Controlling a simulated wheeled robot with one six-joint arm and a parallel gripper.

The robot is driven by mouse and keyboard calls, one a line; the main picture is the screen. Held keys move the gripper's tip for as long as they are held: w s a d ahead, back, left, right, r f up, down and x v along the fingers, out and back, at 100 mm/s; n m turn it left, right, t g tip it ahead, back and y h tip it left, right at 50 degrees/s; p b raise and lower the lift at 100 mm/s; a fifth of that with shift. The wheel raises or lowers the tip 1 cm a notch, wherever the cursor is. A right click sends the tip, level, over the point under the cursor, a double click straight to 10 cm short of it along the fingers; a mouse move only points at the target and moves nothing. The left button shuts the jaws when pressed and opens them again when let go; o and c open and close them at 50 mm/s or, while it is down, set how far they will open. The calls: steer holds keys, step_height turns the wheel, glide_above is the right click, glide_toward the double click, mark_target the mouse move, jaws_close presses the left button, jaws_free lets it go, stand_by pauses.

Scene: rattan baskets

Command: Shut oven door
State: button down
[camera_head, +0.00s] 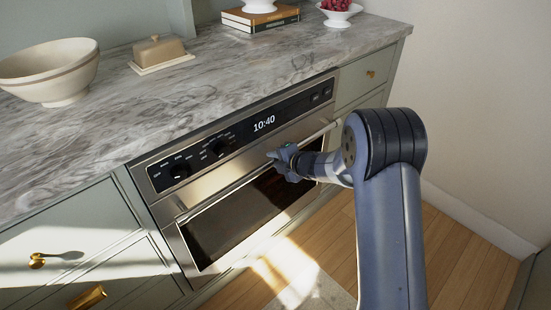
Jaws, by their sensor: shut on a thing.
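The built-in oven (240,135) sits under the marble counter, with a black control panel showing 10:40. Its door (232,212) has a dark glass window and looks upright and near flush with the cabinet front. I cannot tell whether a small gap is left. A metal handle bar (210,197) runs along the door's top edge. My gripper (277,159) is at the middle of this handle and is shut on it. The gripper and my arm hide part of the handle and the door's right side.
Drawers with brass knobs (370,73) flank the oven. Wooden floor (460,255) lies open at the right, before a bare wall (480,100).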

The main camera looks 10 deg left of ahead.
steer(key=shift+w+a+r, duration=0.1)
steer(key=shift+a+r, duration=0.1)
steer(key=shift+r, duration=0.05)
steer(key=c, duration=1.6)
jaws_free()
steer(key=shift+c, duration=0.2)
steer(key=o, duration=0.4)
steer(key=shift+a, duration=0.1)
steer(key=shift+f, duration=0.1)
steer(key=p+v, duration=0.1)
steer(key=v, duration=0.9)
steer(key=shift+d, duration=0.3)
